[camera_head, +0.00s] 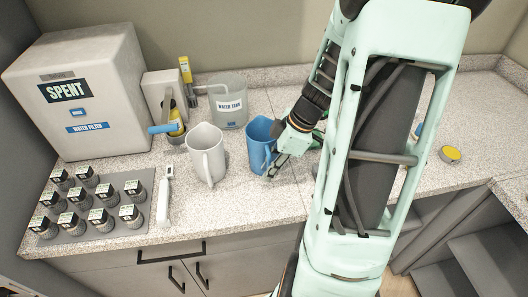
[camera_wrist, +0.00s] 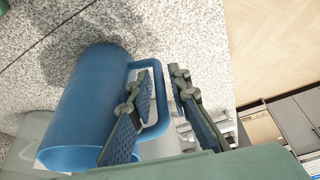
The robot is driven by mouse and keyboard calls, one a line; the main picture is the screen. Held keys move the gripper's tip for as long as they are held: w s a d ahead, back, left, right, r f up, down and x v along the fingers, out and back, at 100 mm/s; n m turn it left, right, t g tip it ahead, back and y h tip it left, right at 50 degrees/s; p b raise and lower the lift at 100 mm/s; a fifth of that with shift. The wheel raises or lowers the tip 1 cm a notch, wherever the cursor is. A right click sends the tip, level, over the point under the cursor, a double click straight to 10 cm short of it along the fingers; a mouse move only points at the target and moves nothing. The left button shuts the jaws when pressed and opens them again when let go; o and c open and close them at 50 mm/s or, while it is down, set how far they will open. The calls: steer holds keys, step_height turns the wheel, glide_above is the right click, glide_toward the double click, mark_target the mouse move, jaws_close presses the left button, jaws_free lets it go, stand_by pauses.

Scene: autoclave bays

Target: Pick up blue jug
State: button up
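The blue jug (camera_head: 260,143) stands upright on the speckled counter in the head view, beside a white jug. My gripper (camera_head: 275,168) is at the blue jug's right side, and the handle is mostly hidden there. In the wrist view, the blue jug (camera_wrist: 88,105) lies to the left with its handle towards my gripper (camera_wrist: 160,74). The fingers are apart, with the handle's outer bar between them. One finger is in the handle's loop beside the jug wall, the other is outside it. I see a gap between the outer finger and the handle.
The white jug (camera_head: 206,154) stands close to the left. A clear water tank (camera_head: 228,103) is behind. A large box marked SPENT (camera_head: 83,95) and a dark mat (camera_head: 62,228) with several small jars are further left. A yellow-topped round item (camera_head: 450,154) lies right.

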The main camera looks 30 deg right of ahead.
jaws_close()
steer(key=shift+r, duration=0.25)
stand_by(0.3)
